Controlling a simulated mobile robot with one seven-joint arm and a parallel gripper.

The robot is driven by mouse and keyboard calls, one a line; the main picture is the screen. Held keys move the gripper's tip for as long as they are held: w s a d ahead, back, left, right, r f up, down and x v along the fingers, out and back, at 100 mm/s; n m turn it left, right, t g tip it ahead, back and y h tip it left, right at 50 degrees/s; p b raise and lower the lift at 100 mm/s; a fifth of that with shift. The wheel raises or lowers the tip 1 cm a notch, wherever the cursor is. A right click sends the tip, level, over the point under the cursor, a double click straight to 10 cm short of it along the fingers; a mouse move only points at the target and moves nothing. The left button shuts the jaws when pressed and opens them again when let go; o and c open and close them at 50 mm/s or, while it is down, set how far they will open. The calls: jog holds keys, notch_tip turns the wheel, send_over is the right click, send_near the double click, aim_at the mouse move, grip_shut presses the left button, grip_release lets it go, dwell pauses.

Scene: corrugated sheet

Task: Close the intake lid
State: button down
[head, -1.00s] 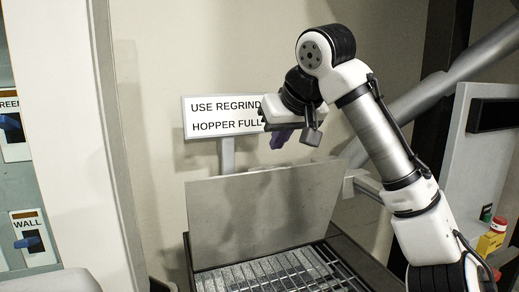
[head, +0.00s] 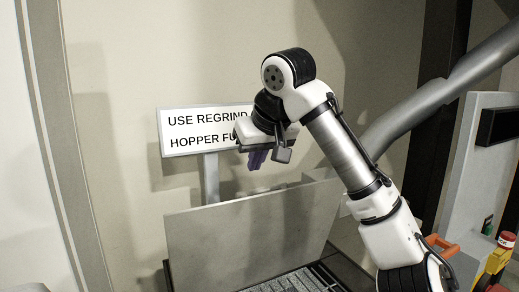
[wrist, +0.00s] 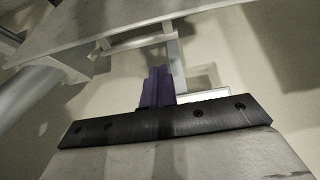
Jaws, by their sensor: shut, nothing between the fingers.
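The intake lid (head: 245,238) is a flat grey metal panel that stands raised, close to upright, at the back of the grated intake (head: 300,281). In the wrist view the lid (wrist: 130,28) crosses the top of the picture. My gripper (head: 257,159), with purple fingers, is above the lid's top edge, in front of the sign. The fingers (wrist: 158,87) are together and empty in the wrist view. A gap shows between them and the lid in the head view, though depth is hard to judge.
A white sign (head: 190,138) reading "USE REGRIND HOPPER FULL" stands on a post behind the lid. A thick grey pipe (head: 440,95) slants across the right. A grey cabinet (head: 487,160) and a yellow box with a red button (head: 499,258) are at far right.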

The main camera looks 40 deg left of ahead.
aim_at(259, 196)
jog(key=p+x, duration=0.1)
jog(key=x, duration=0.4)
jog(key=shift+d+f, duration=0.1)
jog(key=d, duration=0.2)
jog(key=s+p, duration=0.1)
jog(key=shift+s+d+f, duration=0.1)
jog(key=shift+d+f, duration=0.2)
jog(key=shift+d, duration=0.1)
jog(key=shift+s+d+f, duration=0.15)
jog(key=shift+d+f, duration=0.05)
jog(key=shift+d, duration=0.05)
